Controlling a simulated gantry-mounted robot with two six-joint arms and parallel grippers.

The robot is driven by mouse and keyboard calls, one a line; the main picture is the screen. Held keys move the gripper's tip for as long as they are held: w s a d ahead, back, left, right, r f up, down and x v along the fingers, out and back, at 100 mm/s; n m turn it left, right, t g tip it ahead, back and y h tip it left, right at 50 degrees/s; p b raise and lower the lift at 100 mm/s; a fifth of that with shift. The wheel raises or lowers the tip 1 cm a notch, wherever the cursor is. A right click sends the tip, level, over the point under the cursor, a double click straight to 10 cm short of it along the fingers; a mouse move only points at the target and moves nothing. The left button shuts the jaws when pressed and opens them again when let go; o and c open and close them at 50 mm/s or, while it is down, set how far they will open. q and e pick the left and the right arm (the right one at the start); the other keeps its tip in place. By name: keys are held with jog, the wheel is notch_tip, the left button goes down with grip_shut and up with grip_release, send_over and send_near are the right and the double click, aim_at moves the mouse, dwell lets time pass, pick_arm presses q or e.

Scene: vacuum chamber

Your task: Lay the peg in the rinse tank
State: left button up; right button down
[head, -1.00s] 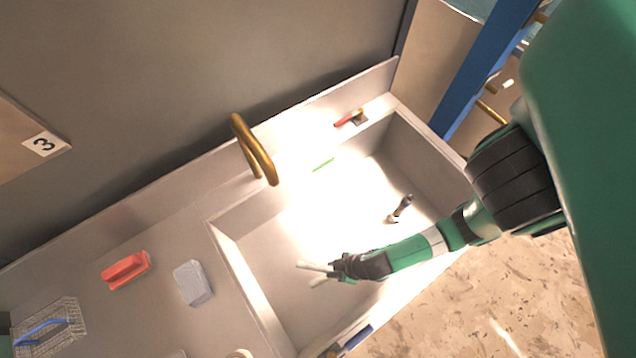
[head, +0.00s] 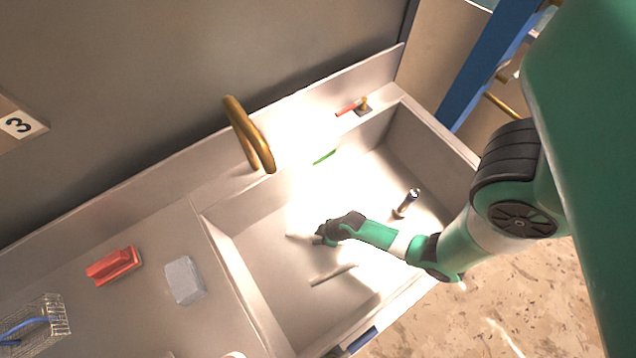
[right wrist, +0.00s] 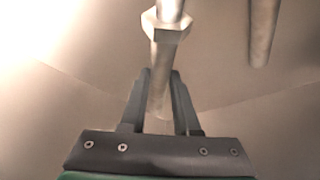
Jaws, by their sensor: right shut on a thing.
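The rinse tank (head: 232,264) is the deep, pale basin in the middle of the head view, with part of its floor washed out by glare. My right gripper (head: 318,237) reaches into it from the right. In the right wrist view my right gripper (right wrist: 158,88) is shut on the peg (right wrist: 168,55), a pale metal rod with a hex collar. The peg's pale end (head: 298,237) is faint in the head view. I cannot tell whether it touches the floor. My left gripper is not in view.
A brass faucet (head: 248,135) arches over the back rim. A red brush-like block (head: 114,265), grey block (head: 185,280) and wire basket (head: 38,325) are on the left counter.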

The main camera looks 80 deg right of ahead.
notch_tip(320, 180, down, 3)
jog(key=shift+d+f+b, duration=0.15)
jog(key=shift+b, duration=0.45)
jog(key=shift+w, duration=0.1)
jog(key=shift+f, duration=0.1)
jog(key=c, duration=0.6)
grip_release()
jog(key=shift+c, duration=0.2)
